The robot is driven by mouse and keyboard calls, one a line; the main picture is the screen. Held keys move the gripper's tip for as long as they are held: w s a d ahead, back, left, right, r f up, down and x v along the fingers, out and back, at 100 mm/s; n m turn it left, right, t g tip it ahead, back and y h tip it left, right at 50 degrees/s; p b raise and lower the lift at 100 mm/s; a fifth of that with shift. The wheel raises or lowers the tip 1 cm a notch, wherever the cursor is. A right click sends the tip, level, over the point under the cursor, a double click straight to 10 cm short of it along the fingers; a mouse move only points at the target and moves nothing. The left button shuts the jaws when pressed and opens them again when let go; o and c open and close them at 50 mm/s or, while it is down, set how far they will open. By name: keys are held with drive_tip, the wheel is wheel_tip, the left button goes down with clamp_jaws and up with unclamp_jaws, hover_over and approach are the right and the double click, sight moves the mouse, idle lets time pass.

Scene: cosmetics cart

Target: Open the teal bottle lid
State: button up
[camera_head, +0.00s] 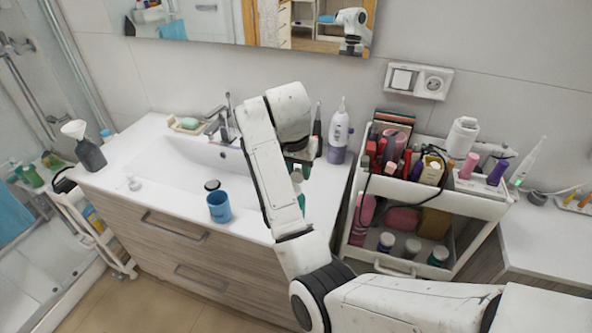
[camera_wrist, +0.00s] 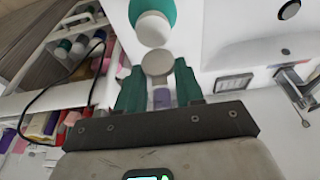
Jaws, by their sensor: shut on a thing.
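The teal bottle (camera_head: 301,203) stands on the counter's right part, largely hidden behind my arm. In the wrist view, the bottle (camera_wrist: 165,8) has a white top (camera_wrist: 152,30). A round grey-beige lid (camera_wrist: 157,62) sits between my green fingertips, at the edge of that white top. My gripper (camera_wrist: 157,70) is shut on the lid. In the head view, my gripper (camera_head: 299,164) is just above the bottle, mostly covered by my arm. I cannot tell whether the lid is still joined to the bottle.
A blue cup (camera_head: 219,207) stands at the counter's front edge. A white and purple oral irrigator (camera_head: 338,135) stands behind my gripper. A cosmetics cart (camera_head: 473,203) filled with bottles and tubes is on the right. The sink (camera_head: 190,160) is on the left.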

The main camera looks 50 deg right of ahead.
drive_tip(key=shift+w+d+f+g+y, duration=0.15)
drive_tip(key=shift+d+g+y, duration=0.15)
drive_tip(key=shift+y, duration=0.6)
drive_tip(key=shift+a+f+y, duration=0.15)
drive_tip(key=shift+f+y, duration=0.1)
drive_tip(key=shift+y, duration=0.05)
drive_tip(key=o, duration=1)
drive_tip(key=shift+r, duration=0.1)
drive_tip(key=shift+o, duration=0.2)
drive_tip(key=r, duration=1)
drive_tip(key=shift+a+r, duration=0.2)
drive_tip(key=shift+r, duration=0.2)
